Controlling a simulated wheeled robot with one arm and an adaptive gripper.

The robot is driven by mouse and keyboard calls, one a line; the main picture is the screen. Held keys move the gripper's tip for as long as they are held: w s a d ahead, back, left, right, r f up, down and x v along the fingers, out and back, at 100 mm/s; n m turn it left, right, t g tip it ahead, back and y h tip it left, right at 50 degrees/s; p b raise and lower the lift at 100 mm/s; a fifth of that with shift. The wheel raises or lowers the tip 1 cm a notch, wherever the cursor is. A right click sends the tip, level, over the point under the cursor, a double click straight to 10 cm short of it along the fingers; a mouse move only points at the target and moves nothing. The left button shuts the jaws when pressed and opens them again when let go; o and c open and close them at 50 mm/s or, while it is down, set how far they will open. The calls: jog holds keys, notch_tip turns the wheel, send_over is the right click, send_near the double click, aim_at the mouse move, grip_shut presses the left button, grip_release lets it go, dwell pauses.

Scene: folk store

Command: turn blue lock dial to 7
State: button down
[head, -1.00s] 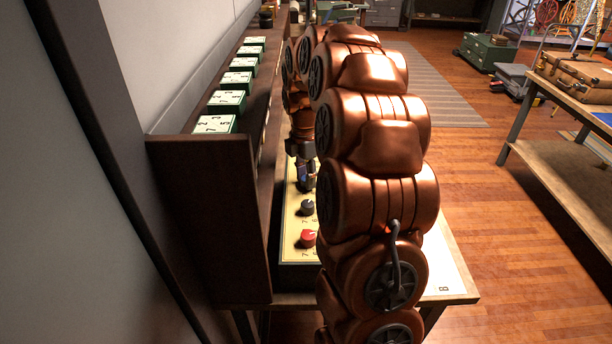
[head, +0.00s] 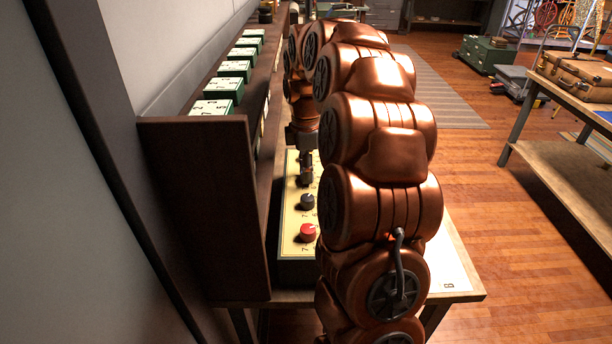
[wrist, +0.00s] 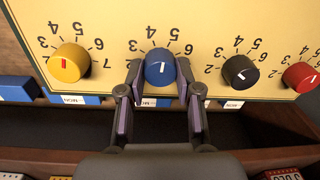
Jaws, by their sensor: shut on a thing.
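The blue dial (wrist: 160,68) sits on a yellow panel (wrist: 110,20), in the middle of the wrist view. Numbers 3, 4, 5 and 6 show around its upper side; its 7 is hidden or unclear. A short pale mark on its face is small, so its exact reading is unclear. My gripper (wrist: 160,80) is shut on the blue dial, one finger on each side. In the head view my gripper (head: 306,178) is over the panel, beyond the black dial, and the blue dial is hidden.
On the panel are a yellow dial (wrist: 70,63) to the left, a black dial (wrist: 240,72) close on the right and a red dial (wrist: 301,77) further right. A dark wooden shelf (head: 205,190) with several green-and-white number boxes (head: 212,107) stands left of my arm.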

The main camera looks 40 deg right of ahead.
jog(key=m+b, duration=0.1)
jog(key=m, duration=0.1)
jog(key=m+b, duration=0.2)
jog(key=m, duration=0.1)
jog(key=shift+f+m, duration=0.2)
jog(key=shift+m, duration=0.1)
jog(key=m+b, duration=0.2)
jog(key=m, duration=0.2)
jog(key=shift+d+m+t, duration=0.15)
jog(key=shift+m+t, duration=0.15)
jog(key=m+b, duration=0.2)
jog(key=m, duration=0.2)
jog(key=shift+d+r+m+b, duration=0.15)
jog(key=shift+m+b, duration=0.55)
jog(key=shift+m, duration=1.8)
jog(key=c, duration=0.8)
grip_release()
jog(key=shift+r, duration=0.1)
jog(key=shift+s+d+r, duration=0.1)
jog(key=shift+s+r, duration=0.05)
jog(key=shift+r, duration=3.55)
